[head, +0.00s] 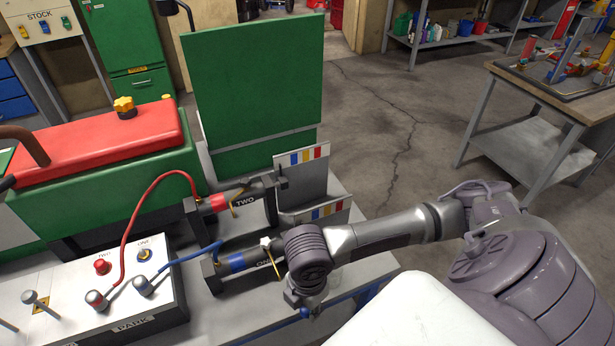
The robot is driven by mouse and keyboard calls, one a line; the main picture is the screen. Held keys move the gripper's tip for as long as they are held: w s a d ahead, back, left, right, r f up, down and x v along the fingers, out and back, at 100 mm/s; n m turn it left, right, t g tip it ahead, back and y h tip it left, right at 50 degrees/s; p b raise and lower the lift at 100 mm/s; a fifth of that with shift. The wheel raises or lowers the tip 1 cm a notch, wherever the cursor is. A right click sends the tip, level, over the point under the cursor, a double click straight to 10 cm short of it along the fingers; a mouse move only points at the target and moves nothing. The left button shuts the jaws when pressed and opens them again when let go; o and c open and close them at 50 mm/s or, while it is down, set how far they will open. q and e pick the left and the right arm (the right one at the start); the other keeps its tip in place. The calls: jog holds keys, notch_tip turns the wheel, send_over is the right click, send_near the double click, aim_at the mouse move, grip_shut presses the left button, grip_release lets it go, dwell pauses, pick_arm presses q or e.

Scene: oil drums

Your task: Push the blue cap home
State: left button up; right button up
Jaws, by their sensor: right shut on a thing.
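My left gripper is not in view.
A white box marked PARK (128,327) stands at left, with red (145,205) and blue (188,257) cables to the cylinders. A green panel (255,85) and a striped metal plate (302,172) stand behind.

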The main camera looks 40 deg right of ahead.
notch_tip(320, 180, up, 8)
jog(key=p, duration=0.8)
jog(key=shift+r, duration=0.25)
notch_tip(320, 180, up, 8)
jog(key=a, duration=2.6)
jog(key=shift+a+p, duration=0.3)
jog(key=shift+p, duration=0.05)
jog(key=shift+d+f, duration=0.1)
jog(key=shift+f, duration=0.05)
